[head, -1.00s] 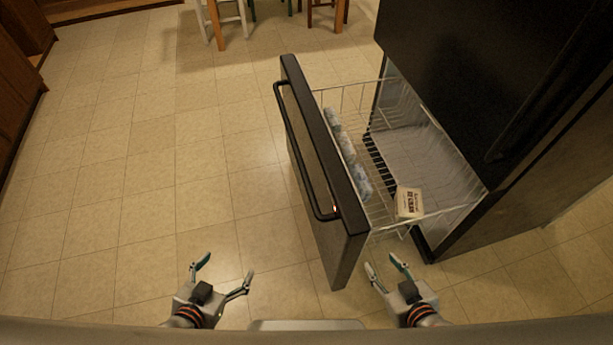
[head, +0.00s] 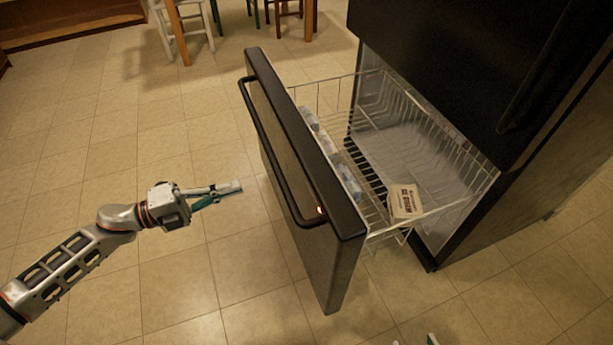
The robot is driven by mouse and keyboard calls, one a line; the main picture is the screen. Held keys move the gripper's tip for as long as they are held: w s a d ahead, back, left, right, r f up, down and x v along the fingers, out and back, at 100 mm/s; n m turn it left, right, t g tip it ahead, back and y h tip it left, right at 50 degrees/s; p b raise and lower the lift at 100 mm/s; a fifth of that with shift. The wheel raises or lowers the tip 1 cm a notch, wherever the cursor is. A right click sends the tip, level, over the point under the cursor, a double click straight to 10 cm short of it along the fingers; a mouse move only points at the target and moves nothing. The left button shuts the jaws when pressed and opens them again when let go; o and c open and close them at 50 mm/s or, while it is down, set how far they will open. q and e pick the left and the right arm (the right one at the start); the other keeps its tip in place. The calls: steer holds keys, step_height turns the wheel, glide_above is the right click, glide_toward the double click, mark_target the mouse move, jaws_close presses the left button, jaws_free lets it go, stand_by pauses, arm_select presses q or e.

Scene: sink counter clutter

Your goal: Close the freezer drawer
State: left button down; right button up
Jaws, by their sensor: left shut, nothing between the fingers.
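The freezer drawer (head: 346,222) is pulled out from the black refrigerator (head: 450,65), with its dark front panel and long bar handle (head: 270,150) facing left. Its white wire basket (head: 330,92) shows behind the panel. My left gripper (head: 238,186) is shut and empty, pointing right toward the drawer front. It is left of the handle and looks apart from it. Only small tips of my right gripper (head: 432,339) show at the bottom edge, so its state cannot be told.
In the basket lie an ice cream box (head: 405,202) and several wrapped packages (head: 348,182) behind the panel. A white stool (head: 163,22) and chair legs stand at the back. The tiled floor (head: 110,170) left of the drawer is clear.

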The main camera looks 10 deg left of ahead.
arm_select(q)
glide_toward(301, 167)
steer(key=x, duration=0.5)
steer(key=shift+w+d+f+b, duration=0.1)
steer(key=shift+w+f+b, duration=0.1)
steer(key=shift+w+b, duration=0.1)
steer(key=shift+w+d, duration=0.35)
steer(key=shift+d, duration=0.25)
arm_select(e)
steer(key=shift+w+a+r, duration=0.25)
steer(key=shift+a+r, duration=0.15)
steer(key=shift+r, duration=0.05)
arm_select(q)
steer(key=shift+d, duration=0.1)
arm_select(e)
steer(key=shift+d+f, duration=0.1)
steer(key=shift+f, duration=0.05)
